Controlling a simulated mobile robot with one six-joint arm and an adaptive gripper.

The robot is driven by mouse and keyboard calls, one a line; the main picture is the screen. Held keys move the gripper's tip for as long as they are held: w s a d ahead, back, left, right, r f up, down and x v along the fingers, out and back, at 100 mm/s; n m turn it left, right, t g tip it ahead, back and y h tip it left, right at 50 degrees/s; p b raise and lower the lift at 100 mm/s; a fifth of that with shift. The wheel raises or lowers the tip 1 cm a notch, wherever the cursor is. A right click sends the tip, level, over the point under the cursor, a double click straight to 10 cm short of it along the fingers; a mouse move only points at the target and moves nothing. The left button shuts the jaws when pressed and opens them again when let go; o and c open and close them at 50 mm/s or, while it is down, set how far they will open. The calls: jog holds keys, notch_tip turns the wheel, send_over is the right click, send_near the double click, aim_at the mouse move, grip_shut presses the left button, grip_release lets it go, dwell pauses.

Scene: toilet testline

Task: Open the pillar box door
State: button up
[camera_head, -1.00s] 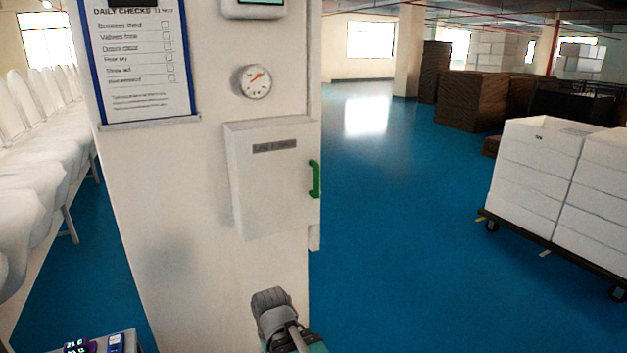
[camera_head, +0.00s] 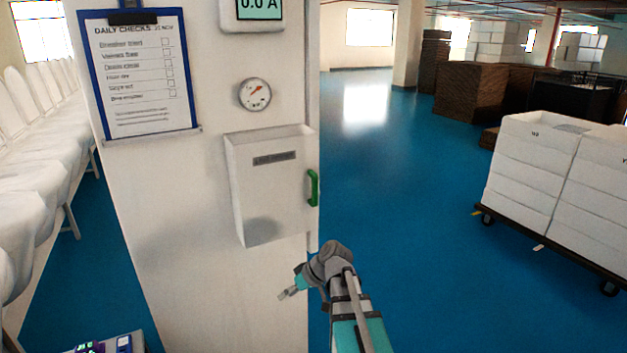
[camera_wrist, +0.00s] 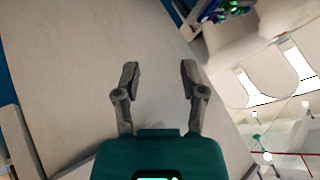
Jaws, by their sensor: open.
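The pillar box door (camera_head: 272,195) is a pale panel with a dark label, on the front of the white pillar (camera_head: 180,250). It looks shut. Its green handle (camera_head: 313,188) stands upright at the door's right edge. My gripper (camera_head: 287,291) is below the box and to the lower left of the handle, apart from it. In the wrist view my gripper (camera_wrist: 157,78) has its two fingers spread with nothing between them. The pale pillar face (camera_wrist: 75,60) fills much of that view. The handle does not show there.
A gauge (camera_head: 255,94), a display (camera_head: 252,8) and a clipboard (camera_head: 140,75) are on the pillar above. White toilets (camera_head: 40,150) line the left. White boxes (camera_head: 535,165) stand on a trolley at right. Blue floor (camera_head: 420,220) is clear between.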

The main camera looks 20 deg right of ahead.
jog(key=w+d+r+n+t+y+p, duration=0.2)
jog(key=w+d+r+t+p, duration=0.2)
jog(key=d+r, duration=0.65)
jog(key=n+t+p, duration=0.1)
jog(key=t+p, duration=0.3)
jog(key=t, duration=0.3)
send_near(315, 201)
jog(key=s+d+r, duration=0.2)
jog(key=d+r, duration=0.1)
jog(key=r, duration=0.1)
jog(key=shift+y, duration=0.4)
jog(key=shift+g, duration=0.3)
jog(key=x, duration=1.3)
jog(key=shift+w+a, duration=0.25)
jog(key=shift+w, duration=0.05)
grip_shut()
